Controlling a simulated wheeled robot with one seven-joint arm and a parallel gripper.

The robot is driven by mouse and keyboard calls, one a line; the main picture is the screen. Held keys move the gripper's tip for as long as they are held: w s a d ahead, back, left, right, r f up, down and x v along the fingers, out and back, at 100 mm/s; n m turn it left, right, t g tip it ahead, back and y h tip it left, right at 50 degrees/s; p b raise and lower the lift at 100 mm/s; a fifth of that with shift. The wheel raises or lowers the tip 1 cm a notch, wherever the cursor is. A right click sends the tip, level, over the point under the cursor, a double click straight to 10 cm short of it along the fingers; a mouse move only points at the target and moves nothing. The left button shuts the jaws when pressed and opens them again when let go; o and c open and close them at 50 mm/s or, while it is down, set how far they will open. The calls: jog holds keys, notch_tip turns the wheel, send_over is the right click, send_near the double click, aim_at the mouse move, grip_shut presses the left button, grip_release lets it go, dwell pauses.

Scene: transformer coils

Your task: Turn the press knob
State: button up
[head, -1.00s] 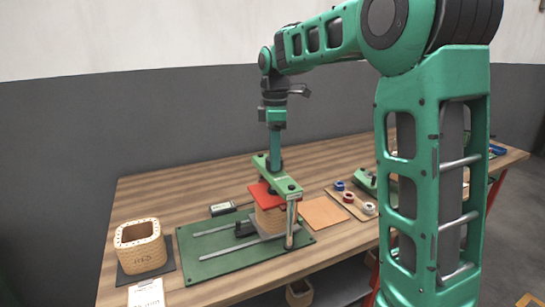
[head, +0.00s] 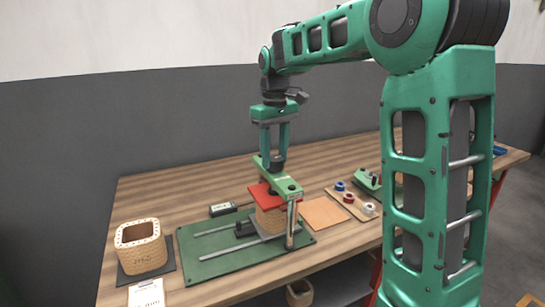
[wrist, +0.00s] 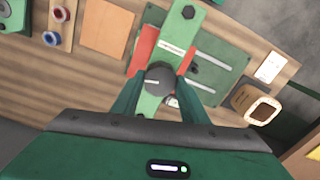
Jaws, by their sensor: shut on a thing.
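The press stands on a green base plate (head: 215,262) on the bench. Its green crossbar (head: 285,184) spans above a red plate (head: 262,193) that lies on a tan coil (head: 268,217). The dark round press knob (wrist: 158,80) sits on top of the crossbar, and it also shows in the head view (head: 277,164). My gripper (head: 276,158) points straight down from above with one finger on each side of the knob, and it is shut on it. In the wrist view, the knob lies between the two green fingertips.
A hollow tan coil (head: 140,248) stands on a dark mat at the left, behind a white sheet (head: 147,294). A brown square pad (head: 324,213) and a wooden tray (head: 348,203) of red and blue spools lie right of the press. The bench's left back is clear.

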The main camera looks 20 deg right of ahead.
jog(key=m, duration=0.4)
jog(key=shift+w+d+r+m, duration=0.1)
jog(key=shift+w+r+m, duration=0.05)
jog(key=shift+m, duration=0.25)
jog(key=m, duration=0.3)
jog(key=shift+m, duration=0.3)
jog(key=m, duration=1.3)
jog(key=shift+m, duration=0.3)
jog(key=m, duration=0.6)
jog(key=shift+m, duration=0.4)
jog(key=o, duration=1.1)
